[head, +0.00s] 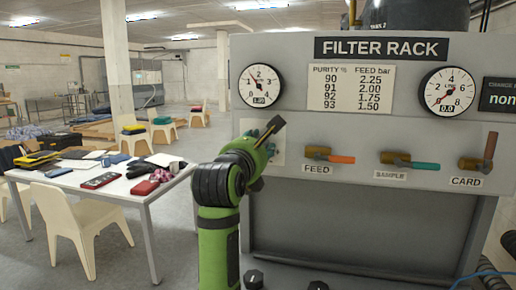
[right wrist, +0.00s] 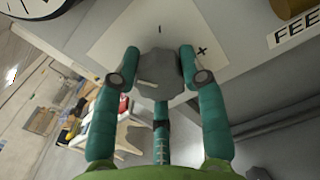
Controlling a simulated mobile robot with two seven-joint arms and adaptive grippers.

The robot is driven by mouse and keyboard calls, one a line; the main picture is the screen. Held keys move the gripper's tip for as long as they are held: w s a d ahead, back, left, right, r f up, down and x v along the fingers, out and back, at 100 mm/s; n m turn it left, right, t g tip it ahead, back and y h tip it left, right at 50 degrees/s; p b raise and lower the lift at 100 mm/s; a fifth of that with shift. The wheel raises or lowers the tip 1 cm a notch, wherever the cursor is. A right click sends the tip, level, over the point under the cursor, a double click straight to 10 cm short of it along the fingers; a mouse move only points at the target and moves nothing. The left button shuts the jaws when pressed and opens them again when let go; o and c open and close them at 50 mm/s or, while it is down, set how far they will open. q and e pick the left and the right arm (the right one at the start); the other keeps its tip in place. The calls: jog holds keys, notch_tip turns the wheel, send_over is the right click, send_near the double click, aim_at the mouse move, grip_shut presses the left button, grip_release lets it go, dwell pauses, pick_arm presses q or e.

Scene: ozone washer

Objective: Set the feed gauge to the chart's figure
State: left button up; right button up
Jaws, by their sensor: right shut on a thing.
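The chart (head: 350,87) pairs purity 90, 91, 92, 93 with feed 2.25, 2.00, 1.75, 1.50 bar. In the right wrist view, my right gripper (right wrist: 160,66) is shut on a grey knob (right wrist: 160,78) on a pale plate (right wrist: 112,46) with a plus mark on its right. In the head view, my right gripper (head: 264,146) hides the knob. My left gripper is not in view.
The FEED valve (head: 325,156) and SAMPLE valve (head: 408,161) have handles pointing right; the CARD valve's handle (head: 490,146) points up. A second gauge (head: 447,92) reads 0.0. A dark display (head: 500,94) is cut off at right. A cluttered table (head: 145,191) and chair (head: 80,228) stand left.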

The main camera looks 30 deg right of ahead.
jog(key=shift+f, duration=0.25)
jog(key=o, duration=1.2)
jog(key=shift+c, duration=0.2)
jog(key=shift+r, duration=0.15)
